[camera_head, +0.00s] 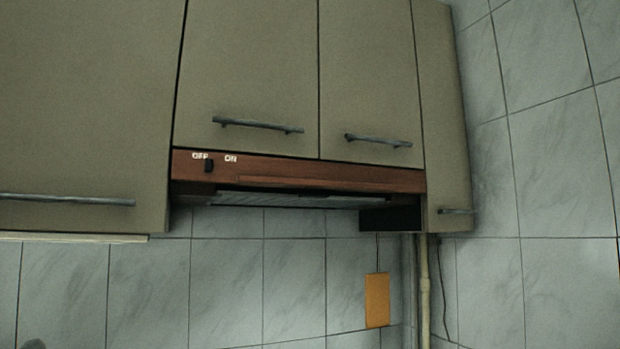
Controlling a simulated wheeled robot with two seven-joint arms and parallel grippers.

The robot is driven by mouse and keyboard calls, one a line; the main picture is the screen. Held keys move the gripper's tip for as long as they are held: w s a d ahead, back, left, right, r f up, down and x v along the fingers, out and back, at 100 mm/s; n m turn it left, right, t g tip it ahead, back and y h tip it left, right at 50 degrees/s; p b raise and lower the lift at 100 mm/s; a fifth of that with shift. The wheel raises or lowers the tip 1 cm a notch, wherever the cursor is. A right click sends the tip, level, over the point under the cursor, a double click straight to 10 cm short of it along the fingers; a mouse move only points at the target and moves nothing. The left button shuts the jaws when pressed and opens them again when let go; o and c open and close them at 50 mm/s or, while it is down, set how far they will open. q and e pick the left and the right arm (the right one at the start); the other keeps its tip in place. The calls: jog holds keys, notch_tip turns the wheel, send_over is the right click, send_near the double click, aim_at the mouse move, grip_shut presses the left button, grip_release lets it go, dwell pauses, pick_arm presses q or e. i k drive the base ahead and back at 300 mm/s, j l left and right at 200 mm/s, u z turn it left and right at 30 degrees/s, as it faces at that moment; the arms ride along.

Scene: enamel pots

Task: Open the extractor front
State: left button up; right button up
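The extractor front (320,178) is a long reddish-brown wooden panel under two wall cabinet doors. It looks shut, flush below the doors. A small dark switch (208,166) sits at its left end, between white "OFF" and "ON" labels. A pale slatted underside (290,200) of the extractor shows beneath the panel.
Grey-green cabinet doors with bar handles (258,126) (378,141) (68,200) surround the extractor. A narrow cabinet (442,110) stands at its right. Below are a pipe (425,290), an orange board (377,300) and tiled wall (235,280).

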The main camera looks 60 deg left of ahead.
aim_at(188, 165)
jog(key=u, duration=1.7)
jog(key=l, duration=1.75)
